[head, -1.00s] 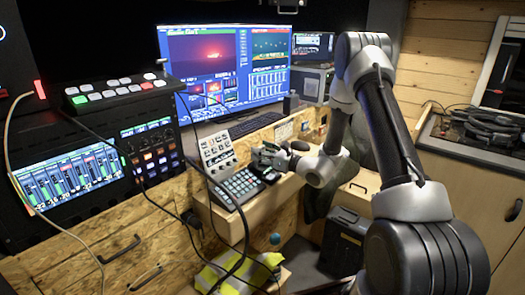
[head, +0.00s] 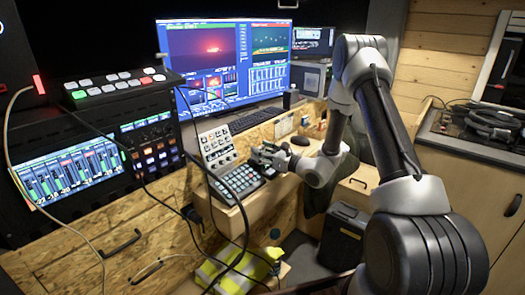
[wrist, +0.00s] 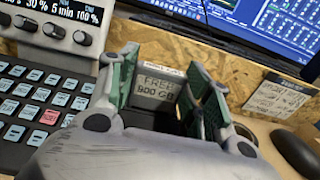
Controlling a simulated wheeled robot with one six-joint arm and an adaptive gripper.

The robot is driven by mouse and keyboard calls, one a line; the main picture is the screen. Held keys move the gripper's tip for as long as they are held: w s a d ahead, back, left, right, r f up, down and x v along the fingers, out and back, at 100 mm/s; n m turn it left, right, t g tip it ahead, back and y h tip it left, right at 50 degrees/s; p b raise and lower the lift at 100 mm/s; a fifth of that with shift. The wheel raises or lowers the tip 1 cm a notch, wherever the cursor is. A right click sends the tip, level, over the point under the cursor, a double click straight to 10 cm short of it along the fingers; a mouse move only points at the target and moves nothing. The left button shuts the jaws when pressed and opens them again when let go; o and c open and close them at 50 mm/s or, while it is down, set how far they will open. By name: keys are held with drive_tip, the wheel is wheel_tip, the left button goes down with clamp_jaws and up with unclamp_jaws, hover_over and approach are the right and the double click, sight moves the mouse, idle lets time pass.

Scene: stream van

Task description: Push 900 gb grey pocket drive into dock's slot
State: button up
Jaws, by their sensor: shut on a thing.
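My gripper (wrist: 168,85) is shut on the grey pocket drive (wrist: 154,90), with green-padded fingers on both sides of it. The drive's small display reads "FREE 900 GB" in the wrist view. In the head view my gripper (head: 267,154) is low over the desk, just right of the button panel, and the drive is too small to make out there. A dark box (head: 264,169) lies under the gripper; I cannot tell for sure that it is the dock. The slot is hidden, so how far the drive sits in it cannot be told.
A button panel (head: 239,180) and a white control unit (head: 217,147) stand left of the gripper. A black mouse (wrist: 296,153) lies to the right. A keyboard (head: 254,121) and monitor (head: 232,62) are behind. Black cables hang in front of the desk.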

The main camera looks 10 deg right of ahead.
drive_tip(key=shift+f, duration=0.1)
drive_tip(key=o, duration=1.1)
drive_tip(key=shift+o, duration=0.2)
drive_tip(key=v, duration=1.2)
drive_tip(key=shift+f, duration=0.1)
